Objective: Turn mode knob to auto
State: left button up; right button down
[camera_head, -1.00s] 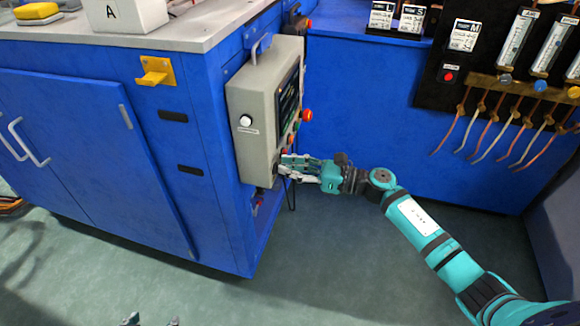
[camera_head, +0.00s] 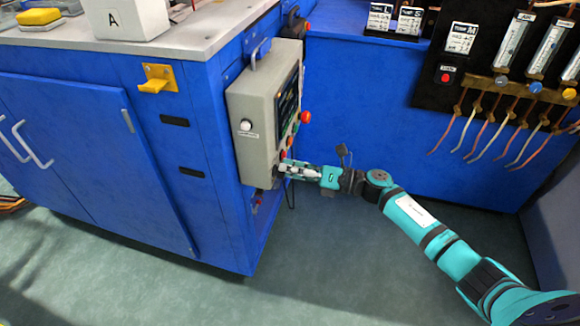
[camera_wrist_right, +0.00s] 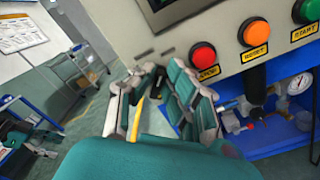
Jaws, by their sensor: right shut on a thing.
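The grey control box (camera_head: 256,130) hangs on the end of the blue cabinet; its button panel (camera_wrist_right: 180,42) also shows in the right wrist view. My right gripper (camera_head: 283,168) is at the lower part of the panel. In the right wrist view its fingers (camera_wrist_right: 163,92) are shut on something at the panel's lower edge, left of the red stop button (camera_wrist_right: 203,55). The mode knob is hidden by the fingers, so its setting cannot be read. My left gripper is not in view.
The orange reset button (camera_wrist_right: 254,32) and green start button (camera_wrist_right: 307,10) sit right of the stop button. Gauges and fittings (camera_wrist_right: 285,105) are below the box. The floor (camera_head: 330,250) beside the cabinet is clear.

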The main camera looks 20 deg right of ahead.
dwell(0.5)
jog(key=c, duration=1.4)
grip_release()
jog(key=shift+d, duration=0.1)
jog(key=v, duration=1.2)
